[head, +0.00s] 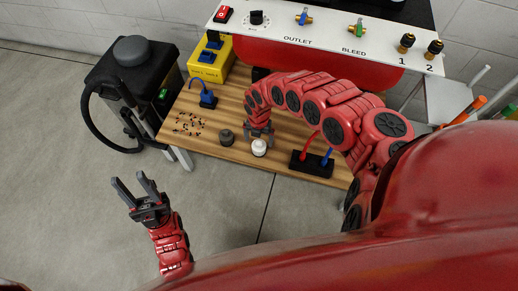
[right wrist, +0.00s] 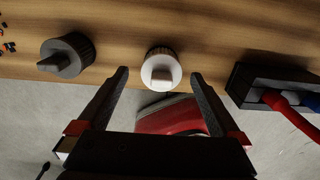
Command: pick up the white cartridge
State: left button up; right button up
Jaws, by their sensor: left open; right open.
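The white cartridge (head: 259,147) stands on the wooden table (head: 226,160) near its front edge. In the right wrist view the white cartridge (right wrist: 161,70) shows from above, just beyond the fingertips and roughly centred between them. My right gripper (right wrist: 158,75) is open and empty, with one finger on each side of the line to the cartridge. In the head view my right gripper (head: 260,132) is beside the cartridge, partly hidden by its own arm. My left gripper (head: 134,188) is open and empty over the floor, left of the table.
A dark grey cartridge (head: 226,137) stands left of the white one. A black holder (head: 311,165) with red and blue handles is to the right. Small scattered bits (head: 189,124), a blue device (head: 208,99) and a yellow box (head: 211,62) are further left on the table.

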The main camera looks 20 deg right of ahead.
aim_at(258, 142)
jog(key=f, duration=0.2)
jog(key=f+b, duration=0.1)
jog(key=f, duration=0.1)
jog(key=shift+s+a, duration=0.15)
jog(key=shift+s, duration=0.15)
jog(key=shift+f, duration=0.55)
jog(key=shift+c, duration=0.2)
jog(key=c, duration=1.3)
jog(key=shift+r, duration=0.1)
